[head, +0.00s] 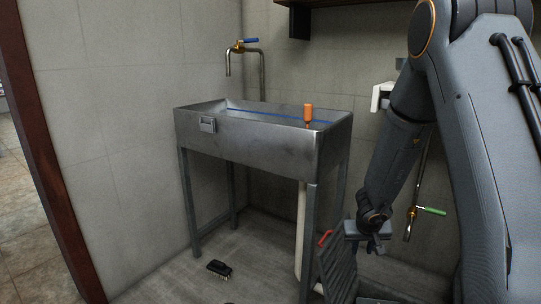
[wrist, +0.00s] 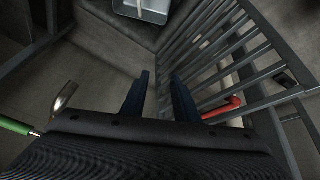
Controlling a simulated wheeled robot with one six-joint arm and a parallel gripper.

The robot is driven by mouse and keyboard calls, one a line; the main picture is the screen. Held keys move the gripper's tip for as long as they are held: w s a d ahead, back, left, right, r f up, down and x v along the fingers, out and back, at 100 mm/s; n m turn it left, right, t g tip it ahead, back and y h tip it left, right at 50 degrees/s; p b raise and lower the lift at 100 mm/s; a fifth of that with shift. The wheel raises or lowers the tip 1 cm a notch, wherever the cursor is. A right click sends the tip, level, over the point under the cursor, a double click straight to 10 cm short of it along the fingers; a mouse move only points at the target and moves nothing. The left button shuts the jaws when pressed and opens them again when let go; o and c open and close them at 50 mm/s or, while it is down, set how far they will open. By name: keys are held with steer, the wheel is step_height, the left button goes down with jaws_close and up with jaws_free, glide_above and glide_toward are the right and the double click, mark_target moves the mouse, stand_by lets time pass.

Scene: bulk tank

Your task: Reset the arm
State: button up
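My arm hangs down on the right of the head view, with my gripper (head: 378,240) pointing low beside a dark slatted rack (head: 338,268). In the wrist view my gripper (wrist: 159,80) shows two dark blue fingers apart with nothing held between them. The slatted rack (wrist: 235,50) lies just beyond and to the right of the fingers. A red handle (wrist: 222,110) shows right of the right finger; it also shows in the head view (head: 325,238). Whether the fingers touch the rack cannot be told.
A steel tank (head: 240,140) on legs stands against the wall, with an orange item (head: 308,113) at its rim. A green-handled valve (head: 430,211) is right of my gripper. A dark brush (head: 219,268) lies on the floor.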

steer(key=s+a+r+n+y, duration=0.1)
steer(key=s+a+r+y, duration=0.2)
steer(key=s+a+r, duration=0.55)
steer(key=s+a+r+g+h, duration=0.15)
steer(key=s+r, duration=0.25)
steer(key=s, duration=1)
steer(key=s+a+r+n+g+y, duration=0.1)
steer(key=s+a+r+n+g, duration=0.2)
steer(key=s+a, duration=0.6)
steer(key=s+a+r+n+y, duration=0.2)
steer(key=s+a+r+n, duration=0.35)
steer(key=a, duration=0.65)
steer(key=s+d+r+m+h+p, duration=0.1)
steer(key=d+r+m+p, duration=0.3)
steer(key=d+r+p, duration=0.6)
steer(key=s+d+r+m+h+p, duration=0.1)
steer(key=d+r+m+p, duration=0.3)
steer(key=d+r+p, duration=0.7)
steer(key=shift+r+p, duration=3.4)
steer(key=shift+p, duration=4.55)
steer(key=shift+h, duration=0.25)
